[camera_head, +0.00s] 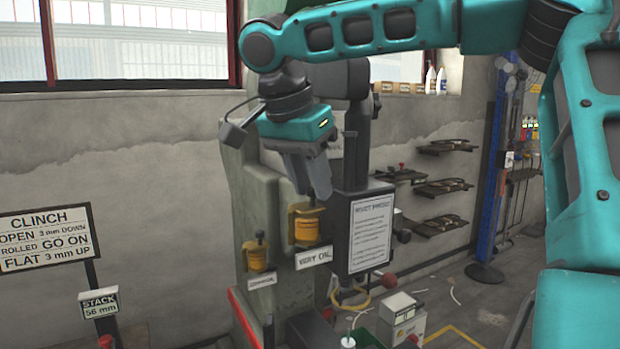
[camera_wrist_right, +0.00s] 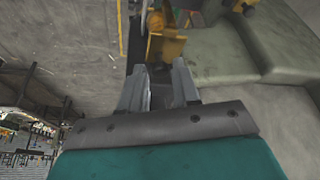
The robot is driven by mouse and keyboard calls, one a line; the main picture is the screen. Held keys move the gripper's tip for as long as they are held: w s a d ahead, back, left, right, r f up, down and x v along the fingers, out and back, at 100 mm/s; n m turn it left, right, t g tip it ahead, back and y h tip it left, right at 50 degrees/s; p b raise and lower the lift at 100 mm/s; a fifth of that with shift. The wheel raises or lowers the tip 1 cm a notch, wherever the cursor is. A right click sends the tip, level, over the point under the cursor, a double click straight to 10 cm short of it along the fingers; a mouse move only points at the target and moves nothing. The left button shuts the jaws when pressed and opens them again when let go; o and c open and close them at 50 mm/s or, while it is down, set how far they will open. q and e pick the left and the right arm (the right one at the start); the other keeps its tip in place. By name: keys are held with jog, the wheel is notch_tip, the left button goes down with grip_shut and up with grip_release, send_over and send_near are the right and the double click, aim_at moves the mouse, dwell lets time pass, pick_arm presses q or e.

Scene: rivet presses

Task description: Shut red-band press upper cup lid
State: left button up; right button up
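The press (camera_head: 243,210) is a tall grey-green machine with a red strip (camera_head: 243,318) low on its left edge. Two yellow cups sit on it: a lower left cup (camera_head: 258,256) with a dark knob on top, and a higher right cup (camera_head: 306,226). My right gripper (camera_head: 309,192) points down just above the higher cup, its fingertips at or close to the cup's top. The lid there is mostly hidden by the fingers. In the right wrist view the fingers (camera_wrist_right: 160,68) stand apart with a gap, and a yellow cup (camera_wrist_right: 165,47) lies just beyond them. My left gripper is not seen.
A dark panel with a white printed sheet (camera_head: 370,233) stands right beside the higher cup. White labels (camera_head: 313,257) hang below the cups. A grey box (camera_head: 402,318) is at the lower right. A clinch sign (camera_head: 45,238) stands at the left.

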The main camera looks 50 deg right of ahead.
jog(key=shift+o, duration=1)
jog(key=shift+r, duration=0.15)
jog(key=v, duration=1.2)
jog(key=shift+r, duration=0.3)
jog(key=shift+a, duration=0.1)
